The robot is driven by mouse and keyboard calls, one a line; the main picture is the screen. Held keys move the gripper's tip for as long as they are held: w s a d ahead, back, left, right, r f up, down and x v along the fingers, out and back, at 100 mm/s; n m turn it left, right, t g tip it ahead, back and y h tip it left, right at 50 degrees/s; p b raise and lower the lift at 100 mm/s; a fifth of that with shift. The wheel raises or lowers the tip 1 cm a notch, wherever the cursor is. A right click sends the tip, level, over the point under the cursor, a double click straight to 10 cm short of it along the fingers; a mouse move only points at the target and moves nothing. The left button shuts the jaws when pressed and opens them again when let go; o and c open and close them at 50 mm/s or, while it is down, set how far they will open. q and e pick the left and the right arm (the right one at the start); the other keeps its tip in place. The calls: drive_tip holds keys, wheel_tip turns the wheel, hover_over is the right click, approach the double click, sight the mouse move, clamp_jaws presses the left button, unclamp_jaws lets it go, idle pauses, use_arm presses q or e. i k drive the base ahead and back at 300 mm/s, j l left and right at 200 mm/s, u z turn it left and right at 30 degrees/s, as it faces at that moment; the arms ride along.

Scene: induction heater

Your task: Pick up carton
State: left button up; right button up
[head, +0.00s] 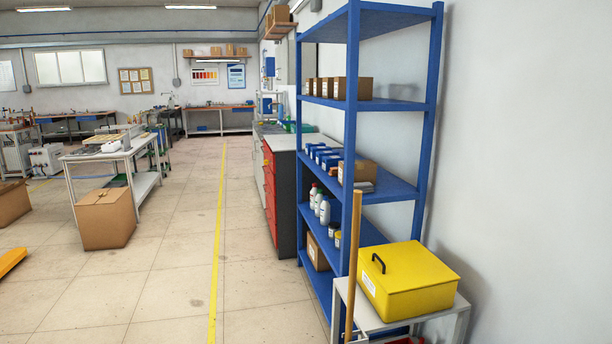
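Several brown cartons are in the head view, and I cannot tell which one the task means. A large closed carton (106,218) stands on the floor beside the white table at the left. Another large carton (12,203) is cut off by the left edge. Smaller cartons (352,88) stand in a row on an upper shelf of the blue rack. One carton (358,172) is on its middle shelf and one (318,252) is low down. Neither gripper shows in the view.
The blue rack (350,200) stands against the right wall. A yellow box (409,280) with a black handle sits on a small table in front of it, near a wooden pole (353,265). A white table (128,152) stands left. The floor around the yellow line (217,250) is clear.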

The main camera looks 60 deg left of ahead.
sight(365, 170)
drive_tip(key=u, duration=1.7)
drive_tip(key=i+j+z, duration=0.1)
drive_tip(key=z, duration=0.55)
drive_tip(key=i+j+z, duration=0.4)
drive_tip(key=j, duration=0.3)
drive_tip(key=i+j+z, duration=0.15)
drive_tip(key=j, duration=0.25)
drive_tip(key=i+j+z, duration=0.2)
drive_tip(key=j, duration=0.2)
